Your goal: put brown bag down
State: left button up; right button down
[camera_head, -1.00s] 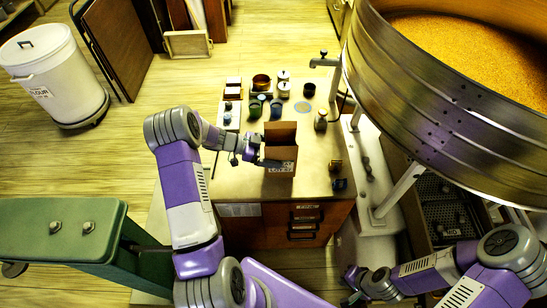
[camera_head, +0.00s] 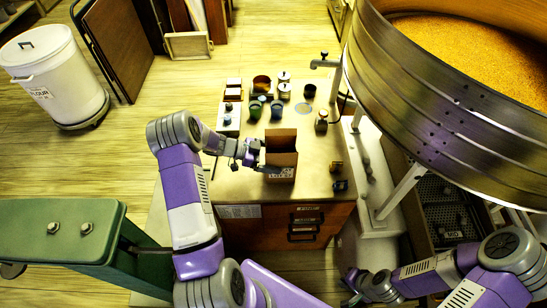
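The brown bag (camera_head: 282,160) is upright and open at the top, with a printed label low on its front. It is over the front part of the workbench (camera_head: 228,184); I cannot tell whether its base touches the top. My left gripper (camera_head: 266,161) is at the bag's left side, with its fingers on the bag; the far finger is partly hidden. My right gripper (camera_head: 354,284) is low in the view, away from the bench top, and its fingers are too dark and small to read.
Several jars, cups and small boxes stand behind the bag, including a green cup (camera_head: 255,110). Two small dark items (camera_head: 340,186) lie to its right. A large metal drum of grain (camera_head: 450,110) overhangs the right. Bare bench top surrounds the bag.

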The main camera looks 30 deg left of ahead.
pick_arm(q)
jog(key=p+v, duration=0.1)
jog(key=v, duration=1)
jog(key=shift+s+a+p, duration=0.15)
jog(key=shift+a+p, duration=0.15)
jog(key=shift+r, duration=0.1)
